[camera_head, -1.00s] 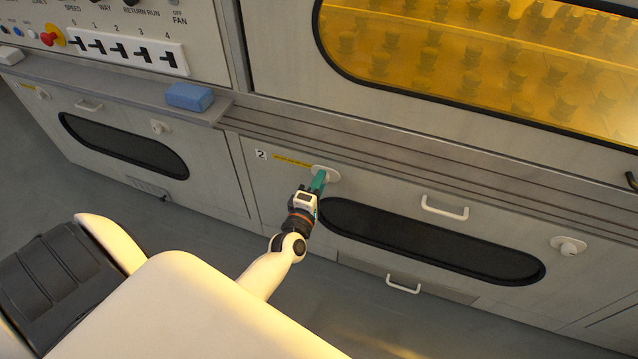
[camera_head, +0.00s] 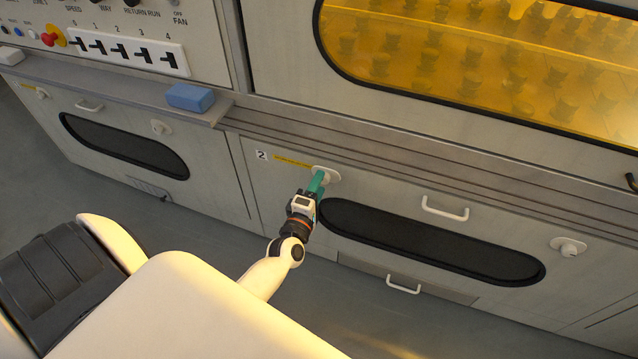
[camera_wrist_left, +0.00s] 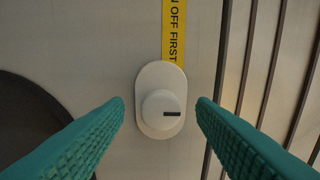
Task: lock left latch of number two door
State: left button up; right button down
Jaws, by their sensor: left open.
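The number two door (camera_head: 285,205) is a pale panel with a "2" label and a dark oval window. Its left latch (camera_head: 327,174) is a white knob on an oval plate, partly hidden by my left gripper in the head view. In the left wrist view the latch (camera_wrist_left: 161,108) sits between the fingers, with a dark mark on its knob pointing right in the picture. My left gripper (camera_head: 317,183) is open, its green fingers on either side of the knob with visible gaps. The right latch (camera_head: 568,246) of the door shows at the right. My right gripper is not in view.
A yellow label (camera_wrist_left: 174,30) runs beside the latch. A white handle (camera_head: 445,209) is on the door. A ledge with a blue block (camera_head: 190,97) juts out above. Another door (camera_head: 110,135) with an oval window is at the left.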

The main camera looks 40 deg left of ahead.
pick_arm(q)
jog(key=p+v, duration=0.1)
jog(key=v, duration=1)
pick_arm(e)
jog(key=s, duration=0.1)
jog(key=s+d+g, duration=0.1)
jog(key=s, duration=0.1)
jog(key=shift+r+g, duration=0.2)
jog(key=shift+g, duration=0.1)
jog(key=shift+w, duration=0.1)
